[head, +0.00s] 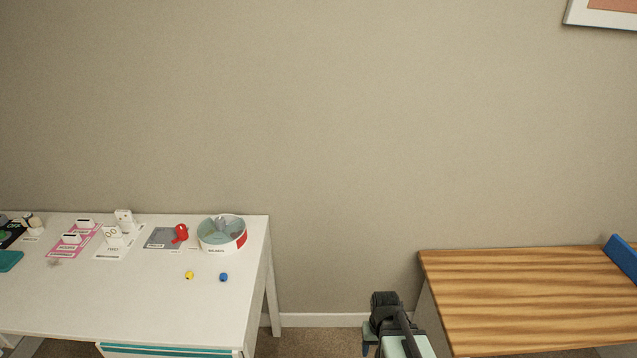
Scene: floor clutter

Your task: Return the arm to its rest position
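My arm (401,338) shows at the bottom of the head view, right of centre, over the gap between a white table and a wooden-topped unit. Its dark end part is raised a little above the carpet line in the picture. The gripper's fingers cannot be made out, so I cannot tell whether it is open or shut, or holding anything.
The white table (120,300) at left bears a round container (222,234), a red item (180,233), small yellow (189,275) and blue (223,277) balls, and several cards. The wooden top (520,300) at right is mostly bare, with a blue object (622,256) at its edge.

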